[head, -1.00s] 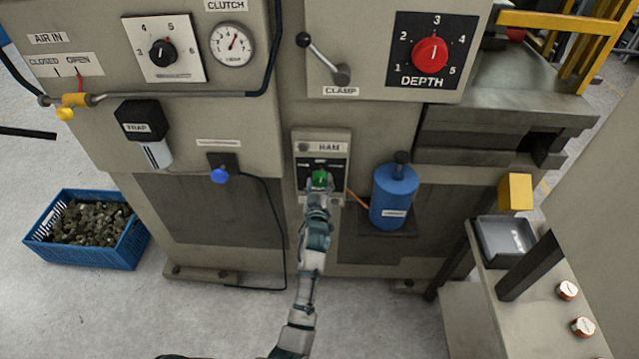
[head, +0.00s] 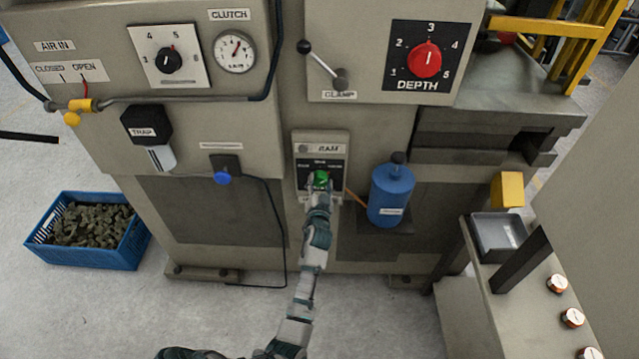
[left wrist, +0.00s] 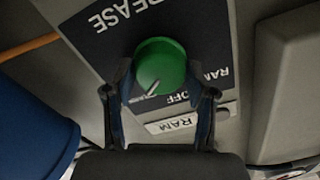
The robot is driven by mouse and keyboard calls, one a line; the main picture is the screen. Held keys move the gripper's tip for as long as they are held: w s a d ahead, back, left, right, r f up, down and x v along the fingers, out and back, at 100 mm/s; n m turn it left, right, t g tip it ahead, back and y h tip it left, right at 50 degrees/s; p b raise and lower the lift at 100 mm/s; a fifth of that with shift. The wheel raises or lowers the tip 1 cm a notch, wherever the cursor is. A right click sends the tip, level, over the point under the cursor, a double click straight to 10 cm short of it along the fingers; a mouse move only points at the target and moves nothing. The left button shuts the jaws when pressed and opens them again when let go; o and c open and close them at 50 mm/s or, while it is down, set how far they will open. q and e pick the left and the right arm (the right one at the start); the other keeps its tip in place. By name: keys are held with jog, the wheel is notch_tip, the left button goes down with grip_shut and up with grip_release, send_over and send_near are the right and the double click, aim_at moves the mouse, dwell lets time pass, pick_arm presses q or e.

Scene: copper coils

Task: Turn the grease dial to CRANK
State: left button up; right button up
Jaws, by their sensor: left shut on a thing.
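The grease dial is a round green knob (head: 321,178) on a dark plate of a small panel marked RAM, at the middle of the machine's front. In the left wrist view the green knob (left wrist: 160,66) fills the middle, and its white pointer mark slants to the lower left. The plate reads GREASE, RAM and OFF there, upside down; I cannot read a CRANK label. My left gripper (head: 319,188) is at the knob, its fingers on either side and shut on it. Its fingers also show in the left wrist view (left wrist: 165,90). My right gripper is not in view.
A blue bottle (head: 391,193) stands close to the right of the panel. The clamp lever (head: 322,62) and red depth dial (head: 426,59) are above. A blue crate (head: 92,255) is on the floor.

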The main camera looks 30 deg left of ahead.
pick_arm(q)
jog(key=shift+w+r+m, duration=0.1)
jog(key=shift+r+m, duration=0.25)
jog(key=shift+m, duration=0.15)
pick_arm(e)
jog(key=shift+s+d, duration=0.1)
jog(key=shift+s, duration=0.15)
pick_arm(q)
jog(key=shift+d, duration=0.1)
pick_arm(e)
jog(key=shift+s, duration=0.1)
pick_arm(q)
jog(key=o, duration=1.1)
jog(key=shift+w, duration=0.1)
jog(key=shift+c, duration=0.2)
jog(key=shift+o, duration=0.5)
jog(key=shift+f, duration=0.25)
jog(key=shift+s+d+f, duration=0.1)
jog(key=shift+s+d, duration=0.05)
jog(key=shift+s, duration=0.15)
jog(key=v, duration=1.1)
